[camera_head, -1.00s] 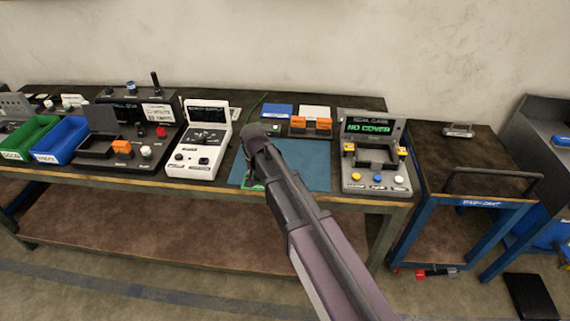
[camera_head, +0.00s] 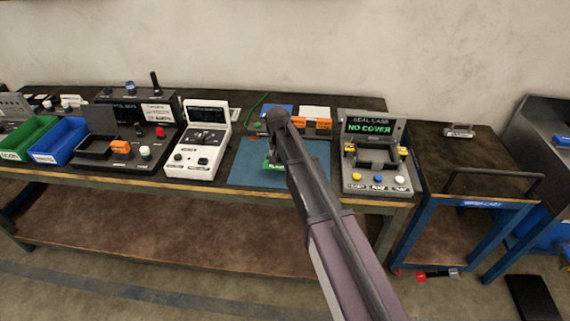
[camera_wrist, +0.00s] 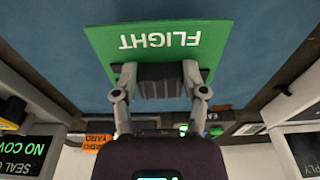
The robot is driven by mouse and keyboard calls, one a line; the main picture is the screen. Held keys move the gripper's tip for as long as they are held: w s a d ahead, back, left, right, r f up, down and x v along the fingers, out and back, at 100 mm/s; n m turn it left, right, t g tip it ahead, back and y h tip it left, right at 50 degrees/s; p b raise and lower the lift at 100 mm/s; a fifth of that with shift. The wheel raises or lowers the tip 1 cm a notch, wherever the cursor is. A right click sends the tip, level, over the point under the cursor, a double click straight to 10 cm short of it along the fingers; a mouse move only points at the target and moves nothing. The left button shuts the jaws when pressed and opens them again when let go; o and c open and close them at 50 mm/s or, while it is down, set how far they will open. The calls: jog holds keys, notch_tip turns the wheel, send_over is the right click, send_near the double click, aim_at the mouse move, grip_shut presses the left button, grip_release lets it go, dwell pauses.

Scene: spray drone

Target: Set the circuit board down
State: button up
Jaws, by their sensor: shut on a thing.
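The circuit board is a flat green plate with the word FLIGHT on it. In the wrist view the board (camera_wrist: 158,38) sits between the fingers of my gripper (camera_wrist: 160,78), which is shut on its near edge. In the head view a green part of the board (camera_head: 271,163) shows beside my arm, over the blue mat (camera_head: 247,172); the arm hides most of it and my gripper. The mat also fills the background behind the board in the wrist view (camera_wrist: 60,45). I cannot tell whether the board touches the mat.
A seal case station (camera_head: 375,182) reading NO COVER stands right of the mat. A white tester (camera_head: 192,160) stands to the left. Orange and blue blocks (camera_head: 318,124) line the back. A green bin (camera_head: 27,140) and blue bin (camera_head: 62,142) are far left. The mat's left part is clear.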

aim_at(281, 163)
jog(key=shift+w+d, duration=0.25)
jog(key=shift+w, duration=0.35)
notch_tip(281, 163, down, 4)
jog(key=b, duration=0.3)
jog(key=shift+r+b, duration=0.15)
jog(key=shift+b, duration=0.2)
jog(key=o, duration=1.2)
jog(key=shift+r, duration=0.1)
jog(key=r+p, duration=0.4)
jog(key=s+r+p, duration=0.1)
jog(key=r+p, duration=0.7)
jog(key=shift+s, duration=0.25)
